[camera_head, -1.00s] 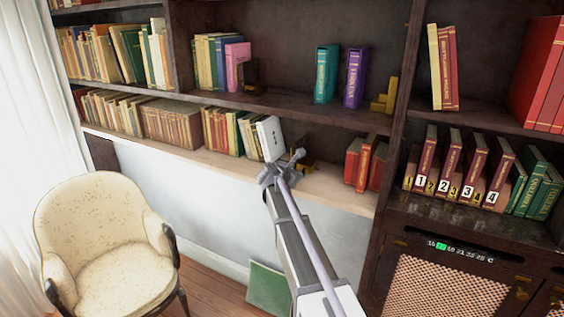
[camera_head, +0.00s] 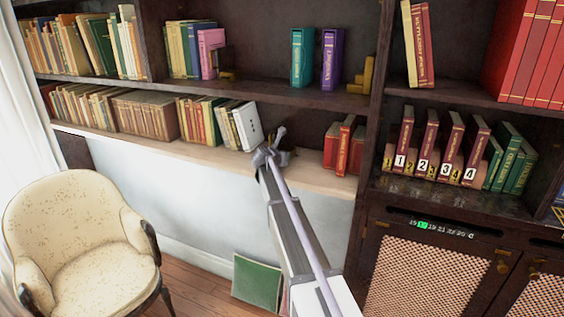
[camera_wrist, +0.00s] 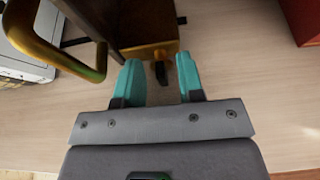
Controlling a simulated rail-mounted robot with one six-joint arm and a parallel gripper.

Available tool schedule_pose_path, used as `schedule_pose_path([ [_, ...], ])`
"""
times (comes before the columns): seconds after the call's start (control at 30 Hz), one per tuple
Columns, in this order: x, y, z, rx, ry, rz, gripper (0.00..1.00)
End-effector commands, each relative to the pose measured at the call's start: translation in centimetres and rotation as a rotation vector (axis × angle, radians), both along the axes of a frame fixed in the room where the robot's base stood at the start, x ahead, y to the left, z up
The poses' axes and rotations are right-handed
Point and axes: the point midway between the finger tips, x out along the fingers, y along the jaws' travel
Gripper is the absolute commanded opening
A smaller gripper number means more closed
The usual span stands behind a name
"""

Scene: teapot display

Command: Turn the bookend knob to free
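The bookend (camera_head: 286,157) stands on the pale lower shelf and is mostly hidden by my arm's end in the head view. In the wrist view the bookend (camera_wrist: 150,52) shows a dark wooden body, a brass base edge and a curved brass bar at left. A small black knob (camera_wrist: 161,73) sticks out from its brass edge. My gripper (camera_wrist: 159,62) is open, with two teal fingers on either side of the knob and gaps visible at both sides. In the head view my gripper (camera_head: 268,156) is at the shelf's front edge.
A white box-like book (camera_head: 247,127) with dark marks leans left of the bookend. Red books (camera_head: 344,148) stand to its right, with bare shelf (camera_head: 318,177) between. A cream armchair (camera_head: 80,240) stands on the floor at left. A green book (camera_head: 257,282) leans below.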

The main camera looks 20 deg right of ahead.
Motion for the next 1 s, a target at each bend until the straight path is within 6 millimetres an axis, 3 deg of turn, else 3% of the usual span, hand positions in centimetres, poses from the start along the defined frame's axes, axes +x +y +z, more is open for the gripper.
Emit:
schedule_pose_path([
  [0.27, 0.26, -0.31, -0.10, 0.000, 0.000, 0.000, 0.34],
  [0.6, 0.24, -0.28, -0.10, 0.000, 0.000, 0.000, 0.02],
  [1.0, -0.34, -0.77, -0.30, 0.271, -0.296, -0.001, 0.00],
])
